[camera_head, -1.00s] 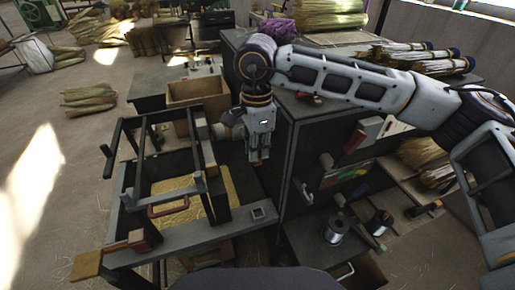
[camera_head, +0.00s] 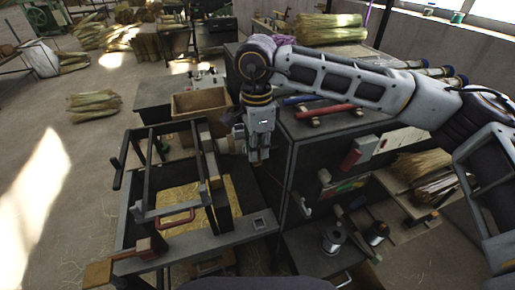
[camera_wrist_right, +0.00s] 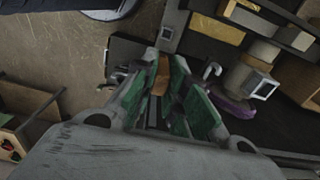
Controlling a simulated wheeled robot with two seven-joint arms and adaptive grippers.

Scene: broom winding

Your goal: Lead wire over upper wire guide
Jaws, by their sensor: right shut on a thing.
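My right gripper (camera_head: 259,158) hangs fingers down between the black workbench frame and the dark cabinet, beside the wooden part of the frame. In the right wrist view its green-padded fingers (camera_wrist_right: 168,105) are close together; the wire between them is too thin to make out. Two wire spools (camera_head: 333,240) (camera_head: 377,233) stand on a low shelf, below and right of the gripper. A pale hook (camera_head: 304,198) sits on the cabinet side. A pale hook (camera_wrist_right: 211,70) also shows right of the fingers in the wrist view. I cannot tell which part is the upper wire guide. My left gripper is not in view.
The workbench (camera_head: 190,246) has a black upright frame over a straw-filled opening. The cabinet (camera_head: 345,128) carries red- and blue-handled tools and straw bundles. A wooden box (camera_head: 202,102) stands behind the bench. Open floor (camera_head: 60,150) lies to the left.

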